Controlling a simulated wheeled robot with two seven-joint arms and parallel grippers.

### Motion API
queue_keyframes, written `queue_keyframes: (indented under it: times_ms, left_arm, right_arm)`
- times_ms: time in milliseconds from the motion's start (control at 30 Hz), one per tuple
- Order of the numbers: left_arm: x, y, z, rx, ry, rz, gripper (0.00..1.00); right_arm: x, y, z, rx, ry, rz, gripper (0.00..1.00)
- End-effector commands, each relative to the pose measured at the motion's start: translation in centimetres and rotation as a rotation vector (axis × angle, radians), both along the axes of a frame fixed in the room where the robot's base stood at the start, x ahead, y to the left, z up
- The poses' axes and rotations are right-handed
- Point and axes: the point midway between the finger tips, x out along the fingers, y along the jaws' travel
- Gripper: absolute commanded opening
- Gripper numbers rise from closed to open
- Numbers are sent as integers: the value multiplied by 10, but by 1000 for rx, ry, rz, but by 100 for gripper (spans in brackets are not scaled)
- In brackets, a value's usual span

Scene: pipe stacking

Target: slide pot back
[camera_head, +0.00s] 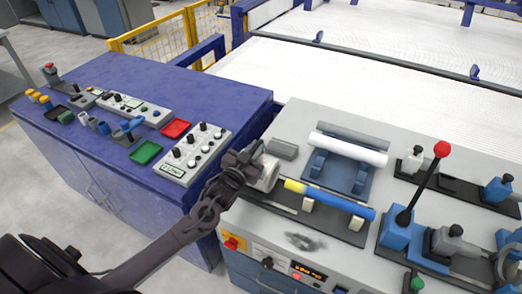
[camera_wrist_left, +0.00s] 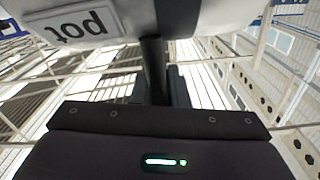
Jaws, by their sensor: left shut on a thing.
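The pot (camera_head: 265,173) is a pale grey rounded piece at the left edge of the grey machine panel. In the left wrist view the pot's white body (camera_wrist_left: 130,30) fills the top, with an upside-down "pot" label (camera_wrist_left: 78,22). My left gripper (camera_head: 248,165) reaches in from the left and is shut on the pot. The exact finger contact is partly hidden by the gripper itself. A white pipe (camera_head: 348,149) lies on a blue cradle right of the pot. A blue pipe with a yellow end (camera_head: 340,200) lies nearer the front. My right gripper is not in view.
A short grey cylinder (camera_head: 283,149) lies just behind the pot. A red-knobbed lever (camera_head: 424,185) and blue fittings crowd the panel's right side. A blue cabinet (camera_head: 90,150) with switches and red and green trays stands left. White ribbed beds (camera_head: 370,85) lie behind.

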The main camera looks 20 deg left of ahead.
Motion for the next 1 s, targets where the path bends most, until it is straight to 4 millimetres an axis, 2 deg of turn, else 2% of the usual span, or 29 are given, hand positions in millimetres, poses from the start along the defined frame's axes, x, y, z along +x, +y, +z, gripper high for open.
queue_keyframes:
  times_ms: [67, 100, 233, 633, 1000]
  left_arm:
    - [1, 4, 2, 5, -5, 8, 0]
    - [1, 5, 3, 5, -5, 8, 18]
    - [1, 4, 2, 4, -4, 7, 33]
    - [-4, 1, 0, 1, -1, 3, 33]
    - [-58, 4, -2, 2, 0, 3, 33]
  right_arm:
    - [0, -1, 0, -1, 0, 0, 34]
    - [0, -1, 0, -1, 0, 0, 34]
    - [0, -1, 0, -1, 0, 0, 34]
    - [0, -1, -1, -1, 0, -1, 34]
    - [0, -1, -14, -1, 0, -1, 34]
